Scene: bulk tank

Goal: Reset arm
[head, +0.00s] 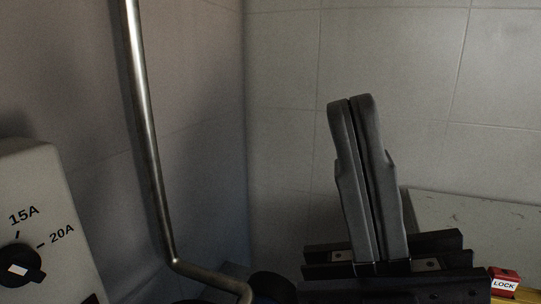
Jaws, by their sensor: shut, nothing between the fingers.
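My gripper (352,103) stands in the right half of the head view with its two dark grey fingers pointing up. The fingers lie side by side and are shut, with nothing between them. The tips are in front of the pale tiled wall and touch nothing that I can see. The dark gripper body below the fingers is cut off by the bottom edge. The rest of my arm is not clearly visible.
A metal pipe (145,120) runs down the left side and bends right at the bottom. A pale box with a dial (20,265) marked 15A and 20A stands at far left. A red LOCK item (505,282) is at lower right, near a pale panel (470,225).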

